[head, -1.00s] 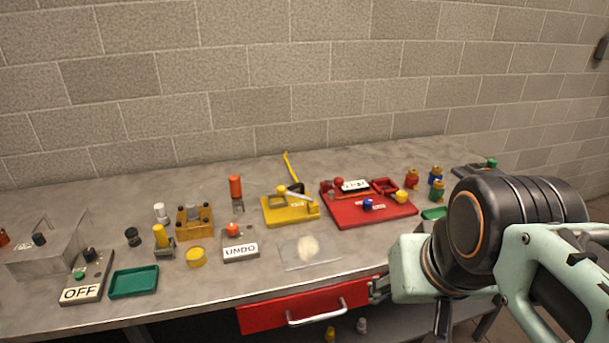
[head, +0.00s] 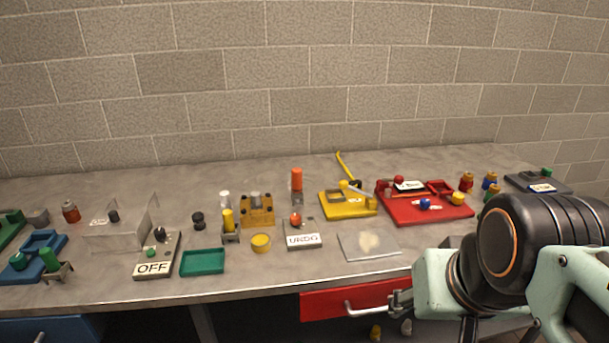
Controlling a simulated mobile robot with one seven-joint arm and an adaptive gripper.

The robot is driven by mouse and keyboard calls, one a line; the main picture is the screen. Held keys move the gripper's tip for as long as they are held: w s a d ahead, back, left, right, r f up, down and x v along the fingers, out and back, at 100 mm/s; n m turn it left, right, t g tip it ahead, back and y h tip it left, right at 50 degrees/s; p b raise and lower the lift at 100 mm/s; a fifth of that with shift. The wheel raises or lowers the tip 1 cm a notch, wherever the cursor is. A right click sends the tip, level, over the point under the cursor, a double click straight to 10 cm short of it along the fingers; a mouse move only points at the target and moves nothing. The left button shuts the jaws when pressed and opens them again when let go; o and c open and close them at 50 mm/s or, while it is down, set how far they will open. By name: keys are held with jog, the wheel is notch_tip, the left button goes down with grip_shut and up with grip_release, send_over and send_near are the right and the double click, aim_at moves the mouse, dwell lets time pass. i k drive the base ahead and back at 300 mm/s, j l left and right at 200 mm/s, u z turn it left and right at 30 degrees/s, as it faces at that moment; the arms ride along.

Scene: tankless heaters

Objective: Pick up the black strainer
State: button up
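No object is clearly recognisable as a strainer. A small black ribbed piece (head: 198,220) stands on the bench between the clear box and the yellow-topped holder; it may be the strainer, but it is too small to tell. Another black piece (head: 113,216) shows inside or behind the clear box. My gripper (head: 400,302) is at the lower right, in front of the bench by the red drawer, far from both black pieces. Its fingers are small and partly hidden, so I cannot tell whether they are open or hold anything.
The grey bench (head: 290,275) carries a green tray (head: 203,262), an OFF switch box (head: 155,258), an UNDO box (head: 303,236), a clear plate (head: 369,246), a yellow fixture (head: 348,207) and a red tray (head: 425,214). A red drawer (head: 330,303) sits below the edge. A block wall stands behind.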

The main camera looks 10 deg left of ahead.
aim_at(198, 218)
jog(key=z, duration=1.1)
jog(key=u, duration=1.85)
